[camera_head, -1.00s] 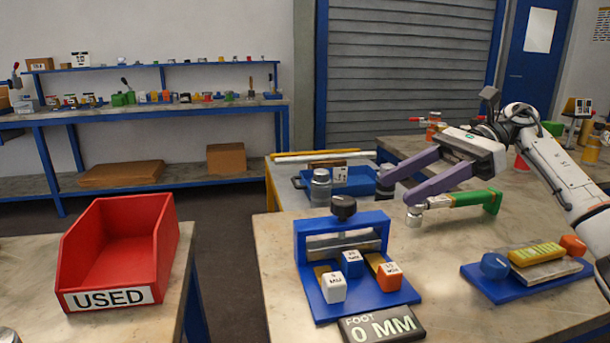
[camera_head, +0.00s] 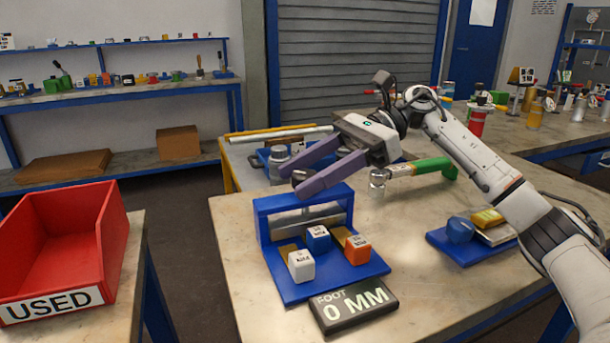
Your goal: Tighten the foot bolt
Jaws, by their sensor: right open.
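The blue clamp fixture (camera_head: 270,262) stands on the near table. Its dark round knob (camera_head: 300,177) sits on top, partly hidden by my fingers; I take this knob for the foot bolt. A display (camera_head: 352,305) before the fixture reads "FOOT 0 MM". My left gripper is not in view.
A green-handled tool (camera_head: 425,167) with a silver end lies behind the fixture. A blue tray (camera_head: 462,247) with a blue knob and a yellow block is at right. A red bin (camera_head: 60,245) marked "USED" stands left on another table. The tabletop right of the display is clear.

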